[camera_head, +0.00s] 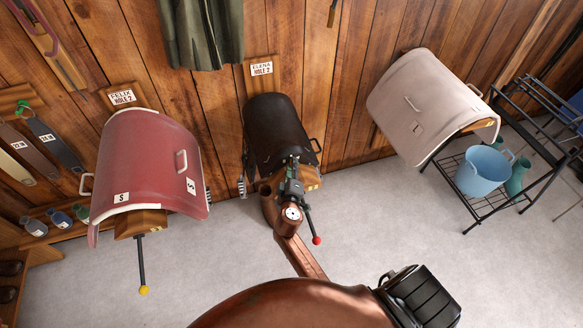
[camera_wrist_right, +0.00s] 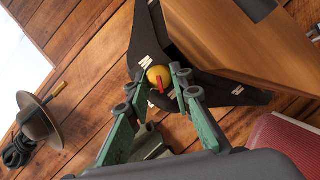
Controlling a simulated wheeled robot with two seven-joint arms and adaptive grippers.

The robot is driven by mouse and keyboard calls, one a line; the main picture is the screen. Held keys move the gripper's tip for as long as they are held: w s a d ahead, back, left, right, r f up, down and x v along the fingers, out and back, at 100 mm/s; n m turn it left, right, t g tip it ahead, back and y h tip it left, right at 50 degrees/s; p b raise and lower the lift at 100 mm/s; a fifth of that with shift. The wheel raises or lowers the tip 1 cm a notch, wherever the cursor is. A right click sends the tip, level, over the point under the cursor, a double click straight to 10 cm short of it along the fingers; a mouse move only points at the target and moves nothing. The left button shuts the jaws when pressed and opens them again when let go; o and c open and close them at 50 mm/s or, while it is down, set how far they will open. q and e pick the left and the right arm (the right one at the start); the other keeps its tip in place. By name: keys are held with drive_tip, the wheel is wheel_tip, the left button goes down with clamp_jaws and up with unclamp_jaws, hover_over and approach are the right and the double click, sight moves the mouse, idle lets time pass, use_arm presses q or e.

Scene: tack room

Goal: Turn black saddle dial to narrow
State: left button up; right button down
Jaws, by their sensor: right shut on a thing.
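The black saddle (camera_head: 272,122) hangs on the wooden wall in the middle of the head view, under a sign. In the right wrist view a black plate (camera_wrist_right: 196,82) with small white marks fills the upper middle. A yellow round knob (camera_wrist_right: 156,72) with a red pointer (camera_wrist_right: 159,86) stands in front of it. The pointer slants downward, and I cannot read which mark it indicates. My right gripper (camera_wrist_right: 168,86) has its green fingers on both sides of the knob, shut on it. In the head view my right gripper (camera_head: 294,180) is at the saddle's front end, hiding the dial.
A red saddle (camera_head: 148,155) hangs left and a pale saddle (camera_head: 425,100) right. A rod with a red ball (camera_head: 317,240) hangs beside my right wrist. A black rack (camera_head: 480,212) with a blue bucket (camera_head: 483,172) stands right. The grey floor (camera_head: 370,210) is clear between.

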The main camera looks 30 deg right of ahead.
drive_tip(key=c, duration=1.7)
unclamp_jaws()
wheel_tip(320, 180, up, 10)
drive_tip(key=shift+r, duration=0.1)
